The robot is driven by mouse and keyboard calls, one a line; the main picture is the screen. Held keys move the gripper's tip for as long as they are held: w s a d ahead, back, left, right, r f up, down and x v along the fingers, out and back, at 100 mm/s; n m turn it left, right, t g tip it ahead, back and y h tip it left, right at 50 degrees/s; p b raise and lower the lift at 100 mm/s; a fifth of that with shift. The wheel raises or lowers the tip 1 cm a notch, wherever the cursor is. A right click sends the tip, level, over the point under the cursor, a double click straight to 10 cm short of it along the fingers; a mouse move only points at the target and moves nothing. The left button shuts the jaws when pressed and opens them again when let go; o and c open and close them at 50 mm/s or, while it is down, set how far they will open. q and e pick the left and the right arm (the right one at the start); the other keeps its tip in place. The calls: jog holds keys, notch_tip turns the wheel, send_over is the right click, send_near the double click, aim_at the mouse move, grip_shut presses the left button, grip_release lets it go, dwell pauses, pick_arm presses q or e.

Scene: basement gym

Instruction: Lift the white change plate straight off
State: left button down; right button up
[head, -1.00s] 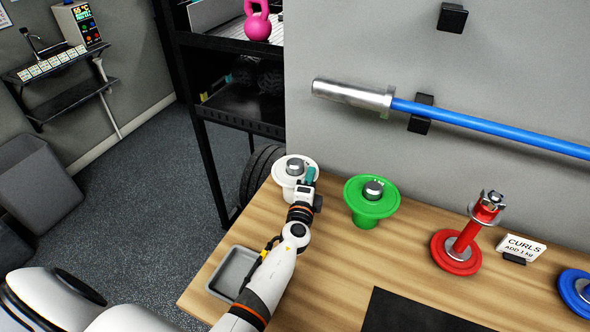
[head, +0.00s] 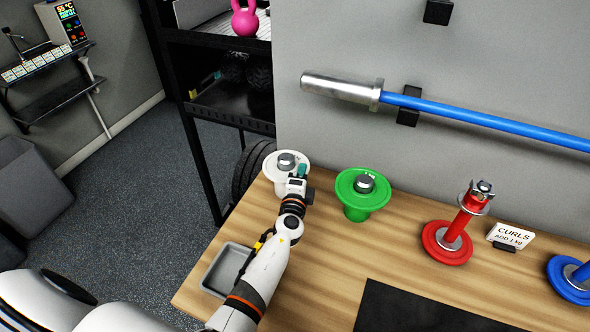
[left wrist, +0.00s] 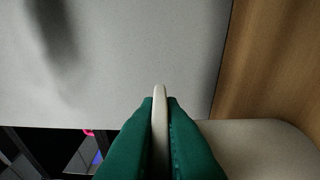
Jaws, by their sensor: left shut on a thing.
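The white change plate (head: 270,167) sits at the back left of the wooden bench, around a silver post end (head: 286,161). White material shows beneath its rim, partly behind my arm. My left gripper (head: 300,172) is at the plate's right front edge, with teal fingers. In the left wrist view the two green fingers (left wrist: 160,110) are shut on a thin pale rim (left wrist: 159,92), one finger on each side. I cannot tell whether the plate is clear of what is under it. My right gripper is not in view.
A green plate (head: 350,184) on a green stand is to the right. Beyond it are a red stand (head: 446,254), a CURLS card (head: 511,236) and a blue plate (head: 562,282). A grey tray (head: 211,281) lies beside my forearm. A blue bar (head: 480,122) hangs on the wall.

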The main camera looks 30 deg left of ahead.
pick_arm(q)
notch_tip(320, 180, up, 10)
jog(key=p, duration=0.8)
jog(key=shift+r, duration=0.1)
